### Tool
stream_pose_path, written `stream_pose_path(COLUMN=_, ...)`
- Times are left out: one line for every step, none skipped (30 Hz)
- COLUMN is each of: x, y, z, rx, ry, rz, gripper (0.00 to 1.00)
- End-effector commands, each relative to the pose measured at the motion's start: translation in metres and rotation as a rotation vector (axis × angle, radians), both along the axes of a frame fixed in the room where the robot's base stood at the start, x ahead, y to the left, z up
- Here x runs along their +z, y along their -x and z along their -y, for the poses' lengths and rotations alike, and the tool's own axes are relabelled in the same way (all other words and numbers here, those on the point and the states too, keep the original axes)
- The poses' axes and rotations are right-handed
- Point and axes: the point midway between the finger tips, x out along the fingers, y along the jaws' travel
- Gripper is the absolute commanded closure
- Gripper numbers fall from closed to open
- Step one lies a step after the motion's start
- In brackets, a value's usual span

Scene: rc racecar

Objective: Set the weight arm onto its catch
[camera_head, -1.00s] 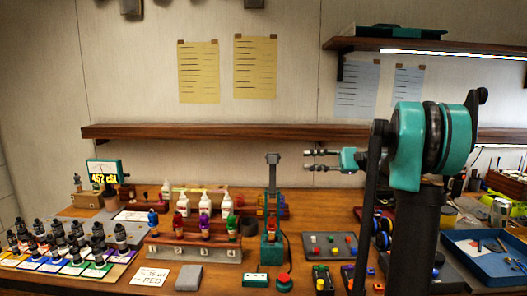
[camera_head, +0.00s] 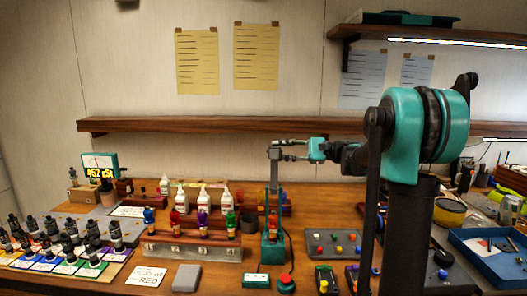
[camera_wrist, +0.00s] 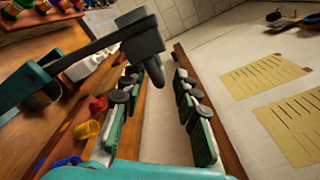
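The weight arm (camera_head: 273,190) stands upright on a teal base (camera_head: 271,250) on the bench in the head view. Its grey block top (camera_wrist: 143,38) shows large in the wrist view, with a dark bar running down to the left and a rounded nub. My gripper (camera_head: 276,151) is level with the top of the weight arm in the head view. In the wrist view my gripper (camera_wrist: 165,82) is open, its two padded fingers apart, with the nub showing between their tips. Contact cannot be told. I cannot make out the catch.
A rack of small colored bottles (camera_head: 194,247) stands left of the base. A red button (camera_head: 286,281) and a small teal box (camera_head: 256,280) lie in front. A tray of colored knobs (camera_head: 331,243) is to the right. A wooden shelf (camera_head: 200,124) runs behind my gripper.

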Motion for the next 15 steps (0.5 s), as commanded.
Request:
stream_pose_path(x=0.0, y=0.001, z=-0.012, rx=0.003, ry=0.0, rz=0.0, gripper=0.69)
stream_pose_path(x=0.0, y=0.0, z=-0.017, rx=0.004, ry=0.0, rz=0.0, gripper=0.69)
stream_pose_path(x=0.0, y=0.0, z=-0.024, rx=0.003, ry=0.0, rz=0.0, gripper=0.69)
stream_pose_path(x=0.0, y=0.0, z=-0.029, rx=0.003, ry=0.0, rz=0.0, gripper=0.69)
stream_pose_path(x=0.0, y=0.0, z=-0.033, rx=0.003, ry=0.0, rz=0.0, gripper=0.69)
stream_pose_path(x=0.0, y=0.0, z=-0.038, rx=0.003, ry=0.0, rz=0.0, gripper=0.69)
stream_pose_path(x=0.0, y=0.0, z=-0.042, rx=0.002, ry=-0.001, rz=0.0, gripper=0.69)
stream_pose_path(x=0.0, y=-0.001, z=-0.046, rx=0.001, ry=0.0, rz=0.0, gripper=0.69)
stream_pose_path(x=0.0, y=-0.001, z=-0.049, rx=0.001, ry=0.0, rz=0.0, gripper=0.69)
stream_pose_path(x=0.0, y=-0.001, z=-0.051, rx=0.001, ry=0.0, rz=0.0, gripper=0.69)
stream_pose_path(x=0.0, y=-0.001, z=-0.054, rx=0.001, ry=0.0, rz=0.0, gripper=0.69)
stream_pose_path(x=0.0, y=-0.001, z=-0.056, rx=0.0, ry=0.0, rz=0.0, gripper=0.69)
stream_pose_path(x=0.0, y=-0.001, z=-0.057, rx=0.0, ry=0.0, rz=0.0, gripper=0.69)
stream_pose_path(x=0.0, y=-0.001, z=-0.058, rx=0.0, ry=0.0, rz=0.0, gripper=0.69)
stream_pose_path(x=0.0, y=-0.001, z=-0.059, rx=0.0, ry=0.0, rz=0.0, gripper=0.69)
